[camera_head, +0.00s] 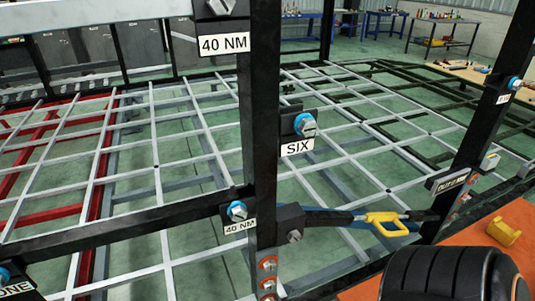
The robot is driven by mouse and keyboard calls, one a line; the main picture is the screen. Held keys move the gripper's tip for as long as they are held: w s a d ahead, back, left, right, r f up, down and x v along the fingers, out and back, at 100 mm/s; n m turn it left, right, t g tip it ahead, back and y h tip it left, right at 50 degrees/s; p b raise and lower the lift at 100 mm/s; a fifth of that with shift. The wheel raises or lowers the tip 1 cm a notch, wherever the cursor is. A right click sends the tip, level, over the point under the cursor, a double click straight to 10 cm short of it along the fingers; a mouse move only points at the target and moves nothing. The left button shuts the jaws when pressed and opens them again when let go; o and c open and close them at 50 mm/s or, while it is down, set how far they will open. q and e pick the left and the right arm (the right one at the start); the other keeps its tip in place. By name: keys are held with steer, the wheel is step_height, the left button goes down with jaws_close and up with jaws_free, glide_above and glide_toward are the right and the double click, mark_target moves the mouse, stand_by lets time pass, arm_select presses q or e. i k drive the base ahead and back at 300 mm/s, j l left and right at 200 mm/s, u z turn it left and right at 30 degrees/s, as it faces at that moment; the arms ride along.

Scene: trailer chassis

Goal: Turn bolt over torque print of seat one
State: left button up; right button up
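A "40 NM" print (240,226) sits on the black frame near the centre, below a silver bolt with a blue ring (237,210). Another "40 NM" print (224,43) is at the top, below a bolt (220,6) cut by the picture edge. A "SIX" label (297,147) is below a blue-ringed bolt (306,125). I cannot tell which print belongs to seat one. Neither gripper is in view.
A black upright post (262,110) stands in the middle. A yellow-handled tool (387,223) is right of it. An orange surface (480,235) at lower right carries a yellow piece (503,231), beside a black ribbed round object (445,275). Grey grid bars (150,120) spread behind.

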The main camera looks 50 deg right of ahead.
mark_target(237, 212)
steer(key=z, duration=1.2)
